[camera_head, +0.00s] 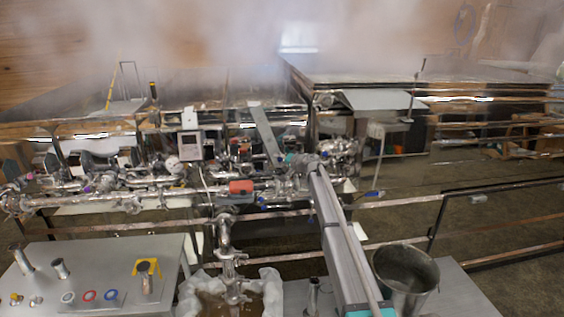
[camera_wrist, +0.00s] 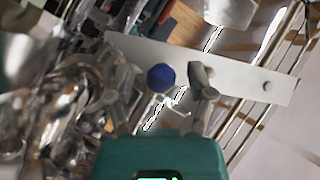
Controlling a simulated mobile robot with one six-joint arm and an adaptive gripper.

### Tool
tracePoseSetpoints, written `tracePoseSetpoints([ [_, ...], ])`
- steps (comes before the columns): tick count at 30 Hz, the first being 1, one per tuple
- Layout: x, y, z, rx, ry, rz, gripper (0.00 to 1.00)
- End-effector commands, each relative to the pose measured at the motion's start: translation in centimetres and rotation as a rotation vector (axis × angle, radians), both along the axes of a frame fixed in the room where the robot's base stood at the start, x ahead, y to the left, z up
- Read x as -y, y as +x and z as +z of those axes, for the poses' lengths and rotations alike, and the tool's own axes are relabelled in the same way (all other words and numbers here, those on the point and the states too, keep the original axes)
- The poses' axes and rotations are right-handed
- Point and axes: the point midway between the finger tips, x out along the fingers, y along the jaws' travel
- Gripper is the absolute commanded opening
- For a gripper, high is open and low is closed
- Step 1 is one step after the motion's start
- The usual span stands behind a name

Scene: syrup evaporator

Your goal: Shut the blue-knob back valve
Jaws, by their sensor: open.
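The blue knob (camera_wrist: 161,77) shows in the middle of the wrist view as a small faceted knob in front of a flat grey plate (camera_wrist: 235,80). My gripper (camera_wrist: 160,88) is open, with one grey finger to the left of the knob and one to its right. The knob appears between the fingers, with visible space on both sides. I cannot tell its depth relative to the fingertips. In the head view the knob is not distinct, and the gripper end is hard to make out among the shiny pipes beyond my arm.
Dense steel piping (camera_head: 130,190) fills the left and middle. Steaming evaporator pans (camera_head: 420,72) stand behind. A metal bucket (camera_head: 405,280) is at the front right, and a panel with colored buttons (camera_head: 100,265) at the front left. A rail (camera_head: 400,200) crosses the right side.

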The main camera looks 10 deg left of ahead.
Motion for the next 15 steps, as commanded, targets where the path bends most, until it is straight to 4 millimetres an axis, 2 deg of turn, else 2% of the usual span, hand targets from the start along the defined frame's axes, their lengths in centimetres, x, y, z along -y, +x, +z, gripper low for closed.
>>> tracePoseSetpoints([
  [8, -0.11, 0.01, -0.01, 0.000, 0.000, 0.000, 0.70],
  [11, -0.12, 0.02, 0.00, 0.000, 0.000, 0.000, 0.55],
  [15, -0.14, 0.00, -0.01, 0.000, 0.000, 0.000, 0.29],
])
